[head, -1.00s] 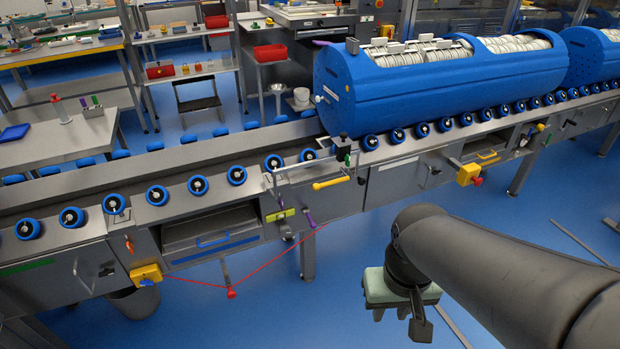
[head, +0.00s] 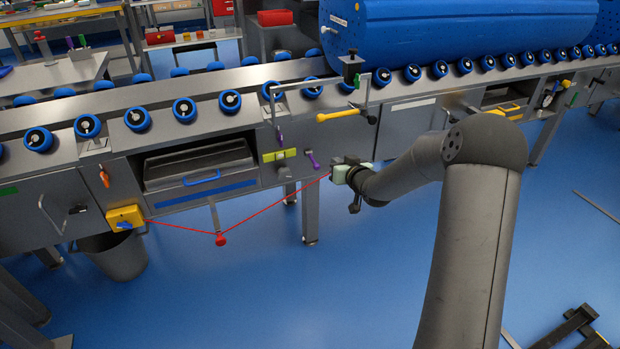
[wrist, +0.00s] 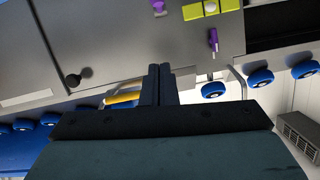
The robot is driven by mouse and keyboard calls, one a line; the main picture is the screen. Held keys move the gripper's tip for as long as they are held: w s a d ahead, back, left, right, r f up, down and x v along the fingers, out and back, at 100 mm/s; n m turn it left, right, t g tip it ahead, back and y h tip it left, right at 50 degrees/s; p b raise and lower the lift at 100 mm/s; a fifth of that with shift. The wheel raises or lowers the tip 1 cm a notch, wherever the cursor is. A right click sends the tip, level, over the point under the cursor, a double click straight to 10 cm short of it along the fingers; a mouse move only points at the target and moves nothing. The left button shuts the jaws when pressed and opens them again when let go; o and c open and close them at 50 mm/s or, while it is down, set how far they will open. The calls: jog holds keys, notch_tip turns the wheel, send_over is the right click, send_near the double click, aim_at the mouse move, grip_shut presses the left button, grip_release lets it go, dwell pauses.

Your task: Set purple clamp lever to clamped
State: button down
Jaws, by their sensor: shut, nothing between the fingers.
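Two small purple levers show on the grey front panel of the conveyor. One purple lever (head: 312,159) sits right of a yellow-green block (head: 280,155) and slants down to the right; it also shows at the top of the wrist view (wrist: 158,7). The other purple lever (head: 279,135) hangs above the block and also shows in the wrist view (wrist: 213,41). I cannot tell which is the clamp lever. My gripper (head: 333,173) is just right of and below the first lever, apart from it. In the wrist view its fingers (wrist: 158,70) are shut and empty.
A yellow handle bar (head: 340,115) sticks out above my gripper. A red cord with a red knob (head: 220,239) runs low along the front. A yellow switch box (head: 125,218) is at left. A blue drum (head: 450,40) rests on the rollers.

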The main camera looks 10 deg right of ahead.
jog(key=shift+w+f+t+y+b, duration=0.4)
jog(key=shift+w+f+t, duration=0.2)
jog(key=shift+w+f, duration=0.25)
jog(key=shift+s+f, duration=0.1)
jog(key=b, duration=0.3)
send_over(319, 165)
jog(key=f, duration=0.2)
notch_tip(319, 165, down, 2)
jog(key=shift+d+f, duration=0.1)
jog(key=shift+d, duration=0.05)
jog(key=shift+f+b, duration=0.4)
jog(key=shift+f, duration=0.1)
